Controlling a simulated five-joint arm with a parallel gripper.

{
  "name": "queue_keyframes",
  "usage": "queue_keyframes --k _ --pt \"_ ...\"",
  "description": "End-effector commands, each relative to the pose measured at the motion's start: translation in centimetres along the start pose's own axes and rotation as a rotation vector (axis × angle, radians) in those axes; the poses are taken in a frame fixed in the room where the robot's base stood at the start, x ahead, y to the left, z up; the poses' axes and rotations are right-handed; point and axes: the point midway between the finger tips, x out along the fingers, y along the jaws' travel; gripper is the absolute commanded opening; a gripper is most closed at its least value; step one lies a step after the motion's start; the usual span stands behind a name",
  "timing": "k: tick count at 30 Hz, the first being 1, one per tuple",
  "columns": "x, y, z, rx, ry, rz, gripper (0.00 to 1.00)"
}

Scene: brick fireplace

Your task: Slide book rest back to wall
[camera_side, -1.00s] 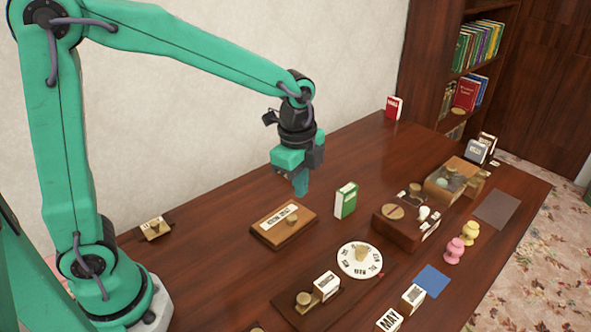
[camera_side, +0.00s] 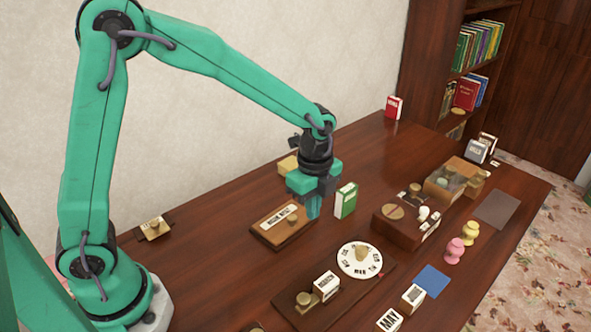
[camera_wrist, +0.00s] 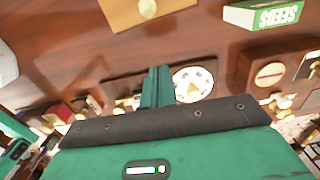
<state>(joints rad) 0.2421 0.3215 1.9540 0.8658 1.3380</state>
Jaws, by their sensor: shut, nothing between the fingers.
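The book rest (camera_side: 270,231) is a flat brown wooden block with a pale label and a small brass knob, lying on the dark table in the side view. Its lettering is too small to read surely. In the wrist view a tan wooden block with a brass knob, seemingly the book rest (camera_wrist: 120,12), is cut off by the top edge. My gripper (camera_side: 313,207) is shut and empty, pointing down between the book rest's right end and a green box; whether it touches either is unclear. Its fingers also show in the wrist view (camera_wrist: 158,75). The wall (camera_side: 250,70) stands behind the table.
The green-and-white box (camera_side: 346,200), marked SEEDS in the wrist view (camera_wrist: 272,15), stands close right of my gripper. A white dial (camera_side: 345,258) on a dark board lies in front. A yellowish block (camera_side: 288,164) sits behind. The table between book rest and wall looks clear.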

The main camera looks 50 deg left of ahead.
Motion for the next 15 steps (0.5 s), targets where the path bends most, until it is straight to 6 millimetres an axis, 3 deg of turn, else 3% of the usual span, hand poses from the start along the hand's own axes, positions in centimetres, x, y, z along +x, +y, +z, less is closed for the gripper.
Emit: queue_keyframes --k 12,15 --pt "6.5 0.1 0.0 -0.001 -0.001 0.006 0.0" --pt "7.1 0.0 0.8 -0.005 0.0 0.0 0.0"
